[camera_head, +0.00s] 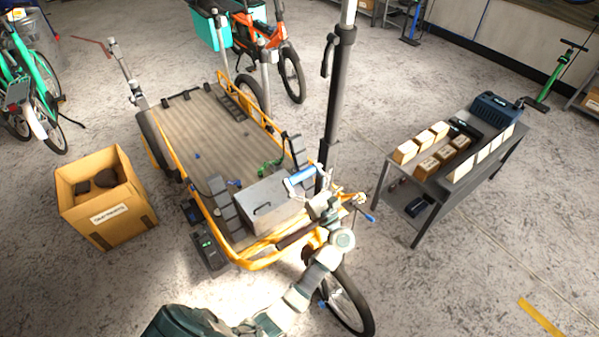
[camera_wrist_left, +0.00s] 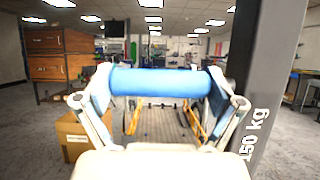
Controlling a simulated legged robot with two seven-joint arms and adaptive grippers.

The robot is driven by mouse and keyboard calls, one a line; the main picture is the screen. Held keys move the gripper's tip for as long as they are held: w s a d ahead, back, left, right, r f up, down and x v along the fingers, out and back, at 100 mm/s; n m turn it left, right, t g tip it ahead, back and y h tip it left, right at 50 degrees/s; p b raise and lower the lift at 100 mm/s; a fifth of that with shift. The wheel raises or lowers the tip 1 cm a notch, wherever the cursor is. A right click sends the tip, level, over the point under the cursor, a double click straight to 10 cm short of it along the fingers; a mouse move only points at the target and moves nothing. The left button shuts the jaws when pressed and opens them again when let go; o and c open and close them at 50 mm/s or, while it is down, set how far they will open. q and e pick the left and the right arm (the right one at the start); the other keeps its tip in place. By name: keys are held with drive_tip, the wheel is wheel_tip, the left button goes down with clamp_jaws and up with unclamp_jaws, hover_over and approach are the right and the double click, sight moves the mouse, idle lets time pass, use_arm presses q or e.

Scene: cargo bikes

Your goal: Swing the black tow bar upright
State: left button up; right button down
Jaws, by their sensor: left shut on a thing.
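A tall black bar (camera_head: 335,100), which looks like the tow bar, stands nearly upright beside the front end of the yellow-framed cargo deck (camera_head: 185,130). In the left wrist view the black bar (camera_wrist_left: 266,80), marked "150 kg", rises close on the right. My left gripper (camera_head: 302,178) is shut on a blue cylindrical grip, which spans between its fingers in the left wrist view (camera_wrist_left: 160,81). I cannot tell how the grip joins the bar. The bar's foot is hidden behind the grey box and my gripper. My right gripper is not in view.
A grey box (camera_head: 268,203) sits at the deck's near end. A cardboard box (camera_head: 105,195) stands on the left. A dark cart (camera_head: 450,165) with several wooden blocks stands on the right. Floor lies clear between cart and bike.

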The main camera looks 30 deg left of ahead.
use_arm(q)
drive_tip(key=shift+w, duration=0.1)
drive_tip(key=shift+w+a, duration=0.1)
drive_tip(key=shift+a, duration=0.25)
drive_tip(key=shift+w+a+f, duration=0.15)
drive_tip(key=shift+a+f, duration=0.05)
drive_tip(key=shift+a, duration=0.35)
drive_tip(key=o, duration=1.3)
drive_tip(key=shift+d, duration=0.55)
drive_tip(key=v, duration=1.1)
drive_tip(key=shift+d+f, duration=0.25)
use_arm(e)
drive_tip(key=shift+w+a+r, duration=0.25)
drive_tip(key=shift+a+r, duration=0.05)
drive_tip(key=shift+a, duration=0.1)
use_arm(q)
drive_tip(key=shift+a, duration=0.2)
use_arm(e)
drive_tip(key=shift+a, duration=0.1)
